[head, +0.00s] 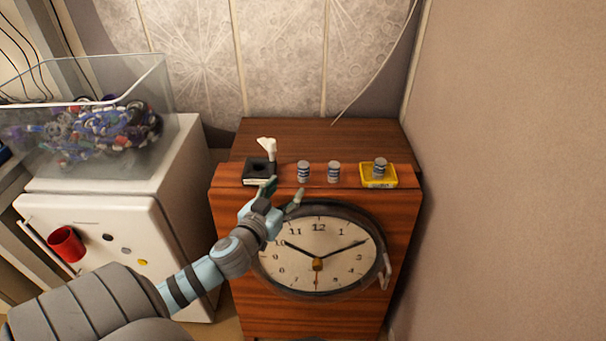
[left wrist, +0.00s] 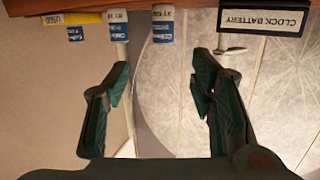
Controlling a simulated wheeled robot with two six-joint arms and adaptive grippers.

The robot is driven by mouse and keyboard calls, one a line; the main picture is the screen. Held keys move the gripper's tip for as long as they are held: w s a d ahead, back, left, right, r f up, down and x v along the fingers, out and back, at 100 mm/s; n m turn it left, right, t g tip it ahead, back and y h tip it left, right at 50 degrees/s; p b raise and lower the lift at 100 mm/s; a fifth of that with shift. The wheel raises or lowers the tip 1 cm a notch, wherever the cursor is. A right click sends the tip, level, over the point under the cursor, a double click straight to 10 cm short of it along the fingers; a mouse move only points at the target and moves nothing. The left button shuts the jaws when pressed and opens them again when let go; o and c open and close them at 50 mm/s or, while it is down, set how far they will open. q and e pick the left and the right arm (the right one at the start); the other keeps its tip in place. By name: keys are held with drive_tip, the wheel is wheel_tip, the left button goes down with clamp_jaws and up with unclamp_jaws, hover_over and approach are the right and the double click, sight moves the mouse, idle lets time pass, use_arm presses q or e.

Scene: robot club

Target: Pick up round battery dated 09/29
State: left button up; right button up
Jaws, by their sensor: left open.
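Two round batteries with silvery and blue bands stand on the front ledge of the wooden clock cabinet: a left one (head: 303,171) and a right one (head: 333,172). A third battery (head: 380,167) stands on the yellow holder (head: 378,182). In the left wrist view, upside down, these show as batteries (left wrist: 162,25), (left wrist: 117,26) and (left wrist: 76,34). Their dates are too small to read. My left gripper (head: 284,190) is open and empty, just in front of and below the ledge, near the left battery. Its fingers (left wrist: 160,80) are apart. My right gripper is not in view.
A black box (left wrist: 262,20) marked "CLOCK BATTERY" sits at the ledge's left end, with a white piece (head: 267,145) by it. The yellow holder reads "USED". The clock face (head: 318,245) lies below. A white cabinet with a clear bin (head: 95,120) stands left; a wall is right.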

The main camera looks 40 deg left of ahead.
sight(304, 164)
use_arm(q)
drive_tip(key=x, duration=1.3)
drive_tip(key=shift+w+a+r, duration=0.15)
drive_tip(key=shift+a+r, duration=0.05)
drive_tip(key=shift+a, duration=0.05)
clamp_jaws()
drive_tip(key=shift+r, duration=0.15)
